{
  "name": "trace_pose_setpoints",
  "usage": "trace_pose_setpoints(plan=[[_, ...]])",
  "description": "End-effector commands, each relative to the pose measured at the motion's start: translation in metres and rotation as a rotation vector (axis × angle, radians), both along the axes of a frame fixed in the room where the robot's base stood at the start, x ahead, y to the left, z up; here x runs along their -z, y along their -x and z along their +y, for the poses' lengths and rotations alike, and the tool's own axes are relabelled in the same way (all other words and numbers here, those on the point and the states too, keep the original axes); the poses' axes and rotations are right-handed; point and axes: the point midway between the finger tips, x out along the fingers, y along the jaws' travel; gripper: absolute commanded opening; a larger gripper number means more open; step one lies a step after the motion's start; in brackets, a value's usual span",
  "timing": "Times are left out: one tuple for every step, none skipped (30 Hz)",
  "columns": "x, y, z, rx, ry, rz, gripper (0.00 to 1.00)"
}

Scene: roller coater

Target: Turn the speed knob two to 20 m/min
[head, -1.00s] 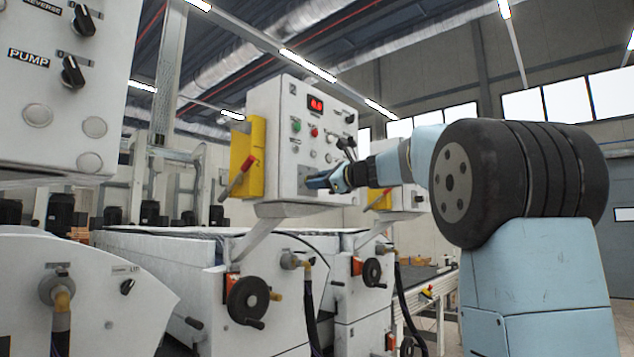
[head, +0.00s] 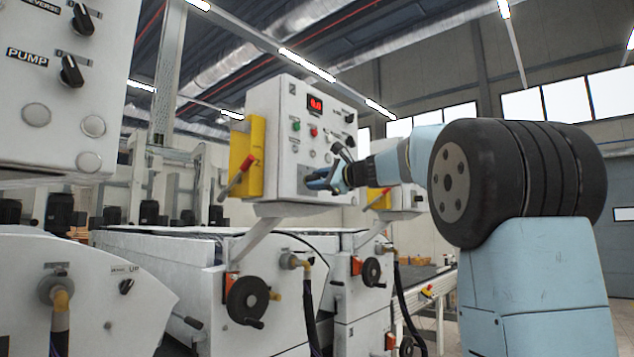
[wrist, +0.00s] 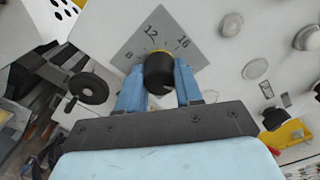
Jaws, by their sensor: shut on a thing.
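The speed knob (wrist: 159,72) is a black round knob with a yellow ring, on a grey diamond dial plate (wrist: 138,45) in the wrist view. The numbers 8, 12 and 16 show on the plate; its lower part is hidden by my fingers. I cannot read the knob's pointer. My gripper (wrist: 159,88) has one blue finger on each side of the knob and is shut on it. In the head view my gripper (head: 322,181) is at the lower part of the white control panel (head: 268,150) and hides the knob.
Green (head: 296,126) and red (head: 314,132) buttons sit above my gripper on the panel. A yellow box with a red-handled lever (head: 242,165) is at the panel's left. A black handwheel (head: 248,299) is below. Another control panel (head: 60,120) is close at the left.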

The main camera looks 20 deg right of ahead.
Motion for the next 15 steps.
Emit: trace_pose_setpoints(plan=[[0.0039,-0.0004,0.0022,-0.007,0.002,0.006,0.05],[0.0039,-0.0004,0.0023,-0.007,0.001,0.007,0.05],[0.004,-0.0004,0.0023,-0.007,0.001,0.007,0.05],[0.0041,-0.0005,0.0023,-0.007,0.002,0.008,0.38],[0.0041,-0.0005,0.0023,-0.006,0.001,0.007,0.41],[0.0039,-0.0004,0.0022,-0.006,0.001,0.007,0.45],[0.0036,-0.0005,0.0021,-0.005,0.001,0.007,0.47],[0.0033,-0.0005,0.002,-0.005,0.001,0.007,0.5],[0.0031,-0.0004,0.0017,-0.005,0.0,0.006,0.54],[0.0028,-0.0004,0.0016,-0.005,0.0,0.006,0.57],[0.0026,-0.0004,0.0014,-0.004,0.0,0.005,0.6],[0.0024,-0.0003,0.0014,-0.004,0.0,0.005,0.6],[0.0022,-0.0003,0.0012,-0.004,0.0,0.005,0.6],[0.0021,-0.0003,0.0012,-0.004,0.0,0.005,0.6],[0.0019,-0.0003,0.001,-0.003,-0.001,0.004,0.6]])
